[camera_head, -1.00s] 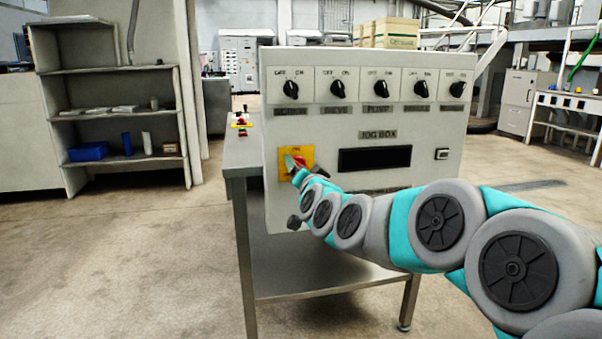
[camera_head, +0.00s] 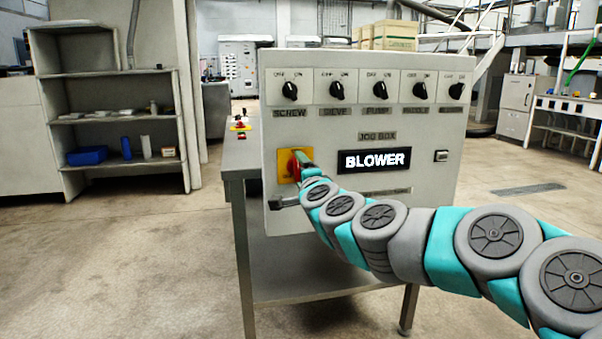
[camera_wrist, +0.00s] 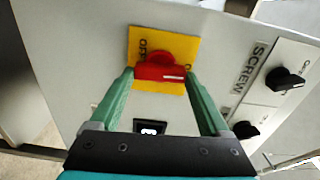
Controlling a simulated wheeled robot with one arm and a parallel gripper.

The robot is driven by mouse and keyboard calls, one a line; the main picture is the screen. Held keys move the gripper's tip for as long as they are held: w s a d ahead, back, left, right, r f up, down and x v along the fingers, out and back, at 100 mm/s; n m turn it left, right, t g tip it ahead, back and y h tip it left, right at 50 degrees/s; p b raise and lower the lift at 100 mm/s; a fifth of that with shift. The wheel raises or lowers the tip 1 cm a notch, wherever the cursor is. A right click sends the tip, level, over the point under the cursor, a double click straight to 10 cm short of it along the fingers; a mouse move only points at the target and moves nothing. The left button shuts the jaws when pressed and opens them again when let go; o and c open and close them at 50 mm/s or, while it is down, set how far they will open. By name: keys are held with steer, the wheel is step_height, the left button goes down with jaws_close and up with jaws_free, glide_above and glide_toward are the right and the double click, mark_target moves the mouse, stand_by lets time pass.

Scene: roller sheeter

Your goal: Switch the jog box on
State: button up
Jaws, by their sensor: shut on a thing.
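The jog box (camera_head: 420,196) is a light grey panel box on a metal table. Its display (camera_head: 374,160) is lit and reads "BLOWER". A red rotary switch on a yellow plate (camera_head: 283,166) sits at the left of the panel, partly hidden by my gripper in the head view. My gripper (camera_head: 303,160) is at that switch. In the wrist view, the two green fingers of my gripper (camera_wrist: 160,80) are on either side of the red knob (camera_wrist: 160,67), shut on it. The yellow plate (camera_wrist: 180,47) shows "OFF" beside the knob.
A row of several black selector knobs (camera_head: 337,90) runs along the top of the panel. A small switch (camera_head: 441,156) is at its right. The metal table (camera_head: 237,230) stands under the box. A shelf unit (camera_head: 115,121) stands at the left, with open floor between.

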steer(key=shift+m, duration=0.5)
steer(key=o, duration=1.2)
steer(key=shift+v, duration=3.9)
